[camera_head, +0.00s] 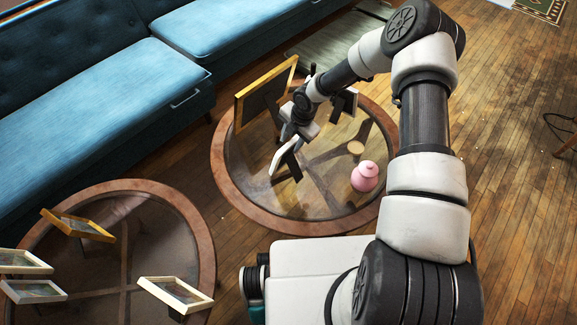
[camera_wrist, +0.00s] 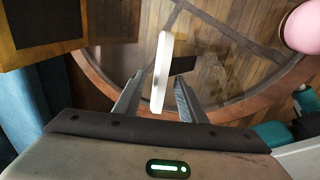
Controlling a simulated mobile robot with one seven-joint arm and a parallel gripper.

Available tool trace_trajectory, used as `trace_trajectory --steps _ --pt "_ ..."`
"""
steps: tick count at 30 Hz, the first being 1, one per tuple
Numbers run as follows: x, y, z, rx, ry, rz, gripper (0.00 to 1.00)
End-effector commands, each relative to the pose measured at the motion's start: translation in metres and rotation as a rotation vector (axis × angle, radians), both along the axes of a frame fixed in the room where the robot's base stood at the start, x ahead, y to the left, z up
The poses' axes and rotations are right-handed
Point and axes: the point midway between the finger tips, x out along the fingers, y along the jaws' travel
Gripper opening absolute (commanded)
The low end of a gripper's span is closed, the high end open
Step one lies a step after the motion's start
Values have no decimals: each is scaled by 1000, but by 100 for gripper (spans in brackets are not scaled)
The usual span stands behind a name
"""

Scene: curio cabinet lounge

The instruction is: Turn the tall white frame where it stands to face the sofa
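The tall white frame (camera_head: 279,157) stands on the round glass-topped table (camera_head: 228,186), with a dark support on its right side. In the wrist view the white frame (camera_wrist: 162,68) is seen nearly edge-on, with its dark support reaching out to the right. My gripper (camera_head: 290,134) is just above and over the frame's upper part. In the wrist view my gripper (camera_wrist: 157,92) is open, with one finger on each side of the white frame and visible gaps between. The blue sofa (camera_head: 120,95) lies to the left and back.
A larger gold frame (camera_head: 240,107) stands close behind the white frame. Another frame (camera_head: 352,103) stands at the back, partly hidden by my arm. A second round table (camera_head: 196,232) holds several frames.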

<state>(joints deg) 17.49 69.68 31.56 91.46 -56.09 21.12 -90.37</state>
Motion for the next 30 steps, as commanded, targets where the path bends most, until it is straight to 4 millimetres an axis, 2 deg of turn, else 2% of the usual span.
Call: trace_trajectory --steps 18,24,30 --pt "-23 -26 134 -1 -4 -2 37" --pt "-29 -30 158 0 -2 -1 37" --pt "-30 -31 165 0 -2 1 37"
